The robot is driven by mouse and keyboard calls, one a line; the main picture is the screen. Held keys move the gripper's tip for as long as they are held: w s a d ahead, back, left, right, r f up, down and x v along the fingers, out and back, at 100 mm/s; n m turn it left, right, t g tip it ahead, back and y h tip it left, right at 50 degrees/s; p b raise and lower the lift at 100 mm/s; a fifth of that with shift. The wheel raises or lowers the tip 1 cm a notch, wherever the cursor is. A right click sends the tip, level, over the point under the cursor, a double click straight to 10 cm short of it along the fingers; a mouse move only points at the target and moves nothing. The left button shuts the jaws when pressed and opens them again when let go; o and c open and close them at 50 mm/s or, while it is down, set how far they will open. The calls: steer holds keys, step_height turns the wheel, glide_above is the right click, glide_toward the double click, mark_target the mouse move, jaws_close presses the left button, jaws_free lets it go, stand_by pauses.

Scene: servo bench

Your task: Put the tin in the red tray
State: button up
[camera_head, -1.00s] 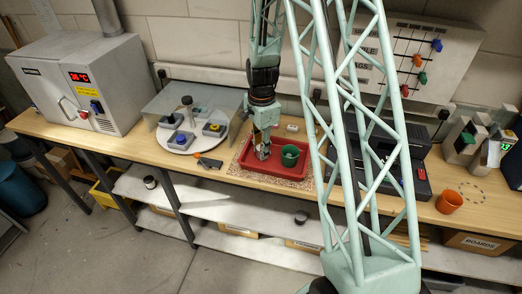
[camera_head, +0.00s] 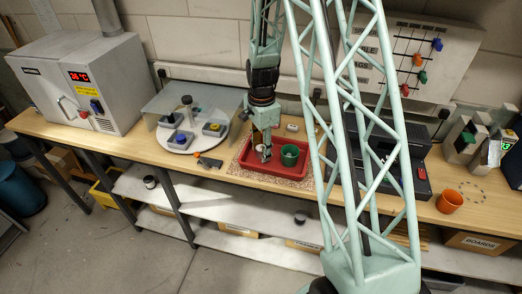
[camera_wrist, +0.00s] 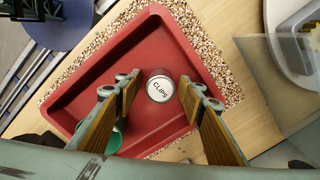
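The tin (camera_wrist: 160,87) is a small round can with a pale lid marked CLIPS. In the wrist view it is within the walls of the red tray (camera_wrist: 85,80), between my two fingers with a gap on each side. My gripper (camera_wrist: 160,84) is open and holds nothing. In the head view my gripper (camera_head: 265,157) is low over the red tray (camera_head: 275,176), and the tin is hard to make out there.
A green cup (camera_head: 290,155) stands in the tray, right of my gripper; in the wrist view a finger partly covers it (camera_wrist: 114,141). A turntable with a clear screen (camera_head: 180,139) is to the left. An orange cup (camera_head: 449,202) is far right.

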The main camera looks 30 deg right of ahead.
steer(key=shift+r, duration=0.1)
step_height(320, 180, up, 10)
steer(key=shift+s+r+p, duration=0.1)
steer(key=shift+r+p, duration=0.15)
steer(key=shift+p, duration=0.1)
steer(key=shift+r, duration=0.8)
stand_by(0.5)
